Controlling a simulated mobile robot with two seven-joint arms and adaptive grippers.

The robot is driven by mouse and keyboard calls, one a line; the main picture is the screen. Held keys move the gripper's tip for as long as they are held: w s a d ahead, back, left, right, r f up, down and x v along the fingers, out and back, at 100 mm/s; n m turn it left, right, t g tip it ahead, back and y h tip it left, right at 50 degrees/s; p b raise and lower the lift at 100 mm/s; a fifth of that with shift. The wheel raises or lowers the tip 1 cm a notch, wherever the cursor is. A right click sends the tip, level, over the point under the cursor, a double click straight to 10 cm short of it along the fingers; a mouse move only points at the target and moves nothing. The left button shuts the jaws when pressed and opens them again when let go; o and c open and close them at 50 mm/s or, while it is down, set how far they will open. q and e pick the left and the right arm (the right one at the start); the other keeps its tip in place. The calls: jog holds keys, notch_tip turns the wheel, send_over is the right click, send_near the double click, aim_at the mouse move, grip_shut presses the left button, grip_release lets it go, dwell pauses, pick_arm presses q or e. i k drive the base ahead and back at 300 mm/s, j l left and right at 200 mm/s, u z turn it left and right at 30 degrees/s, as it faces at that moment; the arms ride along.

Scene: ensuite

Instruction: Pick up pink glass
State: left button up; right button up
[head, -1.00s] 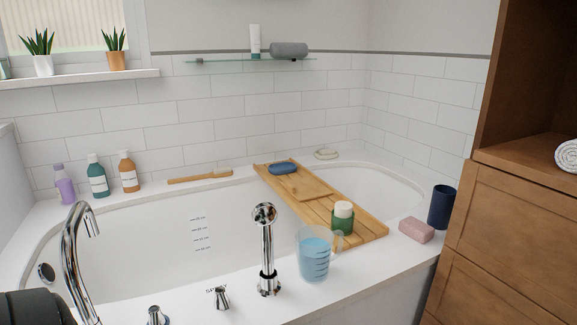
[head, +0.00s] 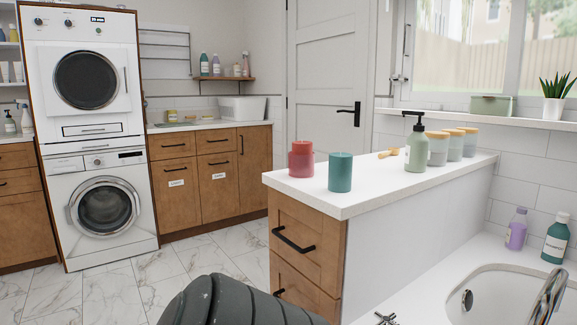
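A pinkish-red glass-like vessel (head: 301,160) stands upright on the near left end of the white counter. It has a narrower top part, and nothing is touching it. No fingertips of either gripper show in the head view. A dark rounded part of my own arm fills the bottom middle, below and in front of the counter's drawers.
A teal candle-like cylinder (head: 340,172) stands close to the right of the pink vessel. A green pump bottle (head: 416,150) and several lidded jars stand further right. The counter (head: 380,191) has drawers below. Marble floor (head: 215,255) is open to the left; the bathtub (head: 500,292) is lower right.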

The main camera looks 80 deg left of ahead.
aim_at(299, 166)
jog(key=u, duration=1.8)
jog(key=k+u, duration=0.25)
jog(key=k+j+u, duration=0.1)
jog(key=u, duration=0.2)
jog(key=j+z, duration=0.15)
jog(key=z, duration=0.25)
jog(key=i+j+z, duration=0.1)
jog(key=z, duration=0.25)
jog(key=j+z, duration=0.2)
jog(key=z, duration=0.2)
jog(key=j+z, duration=0.15)
jog(key=z, duration=0.25)
jog(key=j+z, duration=0.15)
jog(key=j, duration=0.2)
jog(key=k+j+z, duration=0.15)
jog(key=j, duration=0.2)
jog(key=j+z, duration=0.15)
jog(key=j, duration=0.2)
jog(key=k, duration=0.05)
